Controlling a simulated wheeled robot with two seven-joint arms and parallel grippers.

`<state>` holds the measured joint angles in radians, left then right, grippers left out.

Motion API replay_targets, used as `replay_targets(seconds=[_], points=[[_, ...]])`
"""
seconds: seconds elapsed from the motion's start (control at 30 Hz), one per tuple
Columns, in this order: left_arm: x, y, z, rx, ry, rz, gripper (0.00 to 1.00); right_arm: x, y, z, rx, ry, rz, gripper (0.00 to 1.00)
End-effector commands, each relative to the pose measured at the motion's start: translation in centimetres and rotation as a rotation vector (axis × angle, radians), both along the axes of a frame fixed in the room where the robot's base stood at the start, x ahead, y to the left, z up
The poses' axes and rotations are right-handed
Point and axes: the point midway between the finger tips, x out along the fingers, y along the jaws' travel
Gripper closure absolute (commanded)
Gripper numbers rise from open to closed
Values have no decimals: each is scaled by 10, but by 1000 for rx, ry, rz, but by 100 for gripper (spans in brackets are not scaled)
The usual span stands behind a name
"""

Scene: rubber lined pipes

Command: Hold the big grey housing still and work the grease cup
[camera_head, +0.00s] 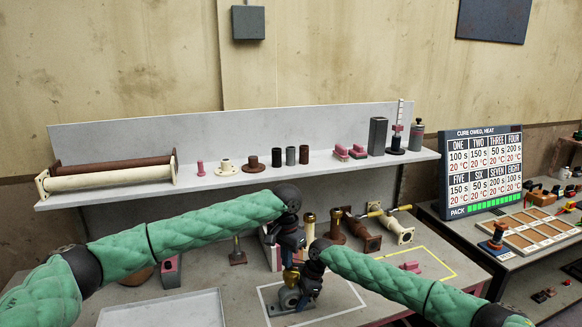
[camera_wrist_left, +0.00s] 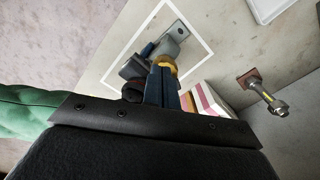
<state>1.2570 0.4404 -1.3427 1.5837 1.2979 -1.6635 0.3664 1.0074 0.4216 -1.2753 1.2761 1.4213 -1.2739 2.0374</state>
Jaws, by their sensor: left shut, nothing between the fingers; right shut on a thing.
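The big grey housing (camera_head: 288,297) sits on the bench inside a white outlined square; in the left wrist view its grey body and flat foot (camera_wrist_left: 180,32) show beyond my fingers. The brass grease cup (camera_head: 290,276) is on top of it, and its yellow rim shows in the left wrist view (camera_wrist_left: 171,69). My left gripper (camera_head: 291,262) points down just above the cup, fingers shut with nothing between them; whether they touch the cup I cannot tell. My right gripper (camera_head: 302,300) is low at the housing's right side, shut on it and hiding part of it.
Brown and cream flanged pipes (camera_head: 365,236) lie behind to the right. A grey tray (camera_head: 165,310) is at front left. A small post on a square base (camera_head: 238,256) stands left of the grippers. A yellow outlined area (camera_head: 430,262) at right holds a pink piece.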

Motion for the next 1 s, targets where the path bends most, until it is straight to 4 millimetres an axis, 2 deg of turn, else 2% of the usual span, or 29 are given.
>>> replay_targets(seconds=[0.6, 1.0], points=[[-1, 0, -59, -1, 1, 0, 100, 0, 0, 0, 0, -1, 0, 100], [0, 0, -66, 0, 0, -1, 100, 0, 0, 0, 0, -1, 0, 100]])
